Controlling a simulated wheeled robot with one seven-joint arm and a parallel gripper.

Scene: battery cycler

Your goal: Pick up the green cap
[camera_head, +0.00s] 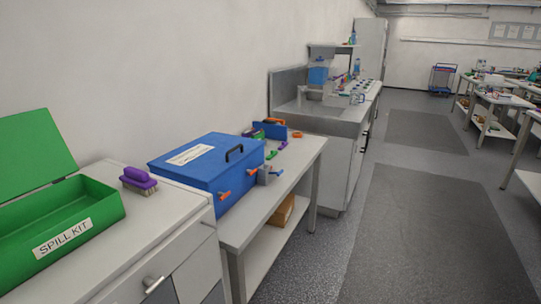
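A further green piece (258,134) shows behind the blue box. They are too small for me to tell which is the green cap. My gripper is not in view, so its state and its place relative to these objects do not show.
The blue box (195,179) has a black handle and orange parts at its right end. A purple brush (138,180) and an open green spill kit box (97,210) stand on the left counter. A sink (325,115) is beyond. The grey floor (320,258) to the right is clear.

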